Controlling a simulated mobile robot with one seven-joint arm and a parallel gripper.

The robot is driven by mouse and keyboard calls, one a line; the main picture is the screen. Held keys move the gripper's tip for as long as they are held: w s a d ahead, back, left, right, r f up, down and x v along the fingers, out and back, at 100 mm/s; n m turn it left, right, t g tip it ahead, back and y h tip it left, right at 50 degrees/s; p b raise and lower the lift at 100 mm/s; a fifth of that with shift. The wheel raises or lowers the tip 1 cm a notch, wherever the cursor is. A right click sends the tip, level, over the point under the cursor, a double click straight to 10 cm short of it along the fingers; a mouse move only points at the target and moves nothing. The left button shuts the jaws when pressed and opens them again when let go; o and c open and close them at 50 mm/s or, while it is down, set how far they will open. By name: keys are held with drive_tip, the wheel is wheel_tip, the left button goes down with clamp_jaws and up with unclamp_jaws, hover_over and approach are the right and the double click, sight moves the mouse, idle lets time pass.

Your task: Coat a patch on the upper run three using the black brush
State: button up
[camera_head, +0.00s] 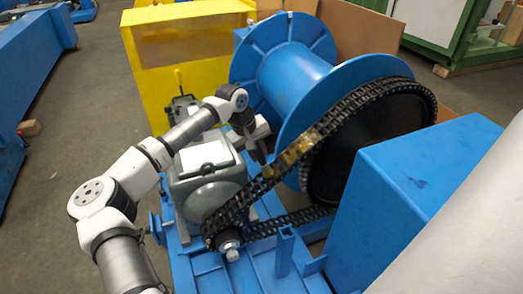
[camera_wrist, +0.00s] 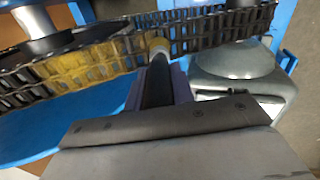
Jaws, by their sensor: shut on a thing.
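The chain (camera_head: 235,205) runs from a small sprocket at the lower left up to the large dark wheel (camera_head: 372,140). Part of its upper run carries a yellow-brown patch (camera_head: 292,154). That yellow patch also shows on the chain in the wrist view (camera_wrist: 85,66). My gripper (camera_head: 256,133) is above the upper run, shut on the black brush (camera_head: 258,153). In the wrist view the brush (camera_wrist: 158,85) points away from my gripper, and its pale tip overlaps the chain beside the yellow patch. I cannot tell whether the tip touches. The bristles are hard to make out.
A grey gearbox (camera_head: 210,185) stands left of the chain beneath my arm. A blue drum (camera_head: 295,80) is behind, and a blue box (camera_head: 400,190) stands to the right. A yellow cabinet (camera_head: 150,85) is at the back. Open floor lies to the left.

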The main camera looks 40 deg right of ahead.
drive_tip(key=shift+w+d+r, duration=0.1)
drive_tip(key=shift+w+d, duration=0.15)
drive_tip(key=shift+w, duration=0.2)
drive_tip(key=s+d+r+p, duration=0.4)
drive_tip(key=d+r+p, duration=0.5)
drive_tip(key=d+r, duration=0.3)
drive_tip(key=shift+d+r, duration=0.4)
drive_tip(key=shift+d, duration=1.4)
drive_tip(key=shift+w+a+f+b, duration=0.5)
drive_tip(key=shift+a+f+b, duration=0.6)
drive_tip(key=shift+a+f, duration=0.8)
drive_tip(key=shift+w+a+f+b, duration=0.55)
drive_tip(key=shift+a+f+b, duration=0.8)
drive_tip(key=shift+a, duration=0.8)
drive_tip(key=shift+w+a+f+b, duration=0.5)
drive_tip(key=shift+a+f+b, duration=0.4)
drive_tip(key=shift+a+f, duration=1.1)
drive_tip(key=shift+w+a+f+b, duration=0.2)
drive_tip(key=shift+a+f+b, duration=0.4)
drive_tip(key=shift+a, duration=0.35)
drive_tip(key=shift+w+a+f+b, duration=0.2)
drive_tip(key=shift+a+f+b, duration=0.4)
drive_tip(key=shift+a, duration=0.3)
